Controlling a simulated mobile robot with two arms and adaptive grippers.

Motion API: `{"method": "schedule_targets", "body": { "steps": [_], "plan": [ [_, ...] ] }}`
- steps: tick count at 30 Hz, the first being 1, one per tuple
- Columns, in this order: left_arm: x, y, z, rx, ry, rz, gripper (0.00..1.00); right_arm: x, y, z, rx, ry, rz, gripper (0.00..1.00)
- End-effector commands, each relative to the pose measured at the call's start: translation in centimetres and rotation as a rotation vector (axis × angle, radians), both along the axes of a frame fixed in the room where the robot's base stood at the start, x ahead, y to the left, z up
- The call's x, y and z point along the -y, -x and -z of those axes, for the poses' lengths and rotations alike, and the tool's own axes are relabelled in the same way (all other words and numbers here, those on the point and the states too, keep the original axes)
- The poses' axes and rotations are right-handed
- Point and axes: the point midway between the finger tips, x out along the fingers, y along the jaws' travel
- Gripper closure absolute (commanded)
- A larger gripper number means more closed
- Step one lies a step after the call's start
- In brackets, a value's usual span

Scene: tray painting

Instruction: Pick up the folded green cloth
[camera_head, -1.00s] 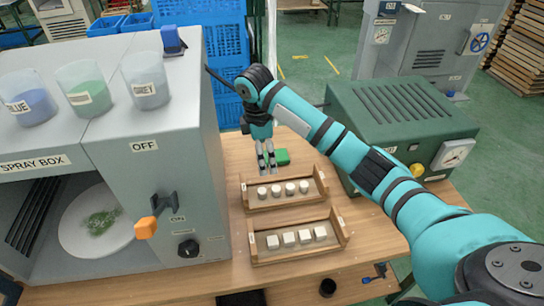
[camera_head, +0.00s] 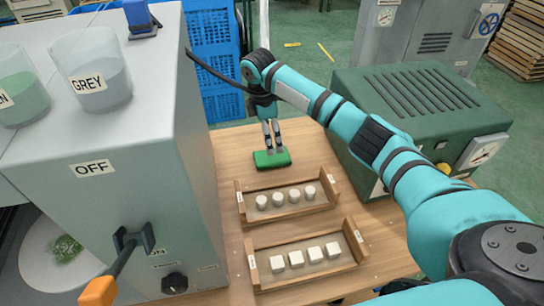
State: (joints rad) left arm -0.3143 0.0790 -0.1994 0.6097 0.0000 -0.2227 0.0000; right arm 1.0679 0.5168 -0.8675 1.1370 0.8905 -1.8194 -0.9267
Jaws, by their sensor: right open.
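The folded green cloth (camera_head: 272,159) lies on the wooden table behind the two wooden trays. My right gripper (camera_head: 273,150) points down at the cloth from above, its fingertips at or just over the cloth's upper side. The fingers are apart. I cannot tell whether the tips touch the cloth. My left gripper does not show.
A tray with round white pieces (camera_head: 238,206) and a tray with white cubes (camera_head: 252,268) stand in front of the cloth. The grey spray box (camera_head: 140,200) with its orange-tipped lever (camera_head: 98,290) is at left. A green machine (camera_head: 420,110) is at right.

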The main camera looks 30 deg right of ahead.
Motion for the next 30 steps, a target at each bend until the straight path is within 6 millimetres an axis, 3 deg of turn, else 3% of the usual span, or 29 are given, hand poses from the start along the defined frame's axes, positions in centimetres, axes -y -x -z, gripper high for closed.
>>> {"method": "schedule_targets", "body": {
  "steps": [6, 13, 21, 30],
  "plan": [
    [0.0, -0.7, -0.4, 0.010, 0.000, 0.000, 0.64, 0.4, 0.1, 3.4, -0.001, 0.001, 0.001, 0.06],
    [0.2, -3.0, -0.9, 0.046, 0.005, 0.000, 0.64, 0.5, -0.1, 5.0, -0.001, 0.001, 0.001, 0.06],
    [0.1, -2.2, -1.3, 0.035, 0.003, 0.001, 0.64, 0.9, -0.5, 8.8, -0.002, 0.001, 0.000, 0.06],
    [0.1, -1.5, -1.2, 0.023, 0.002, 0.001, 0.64, 0.9, -0.5, 9.3, 0.000, 0.000, 0.000, 0.06]
  ]
}}
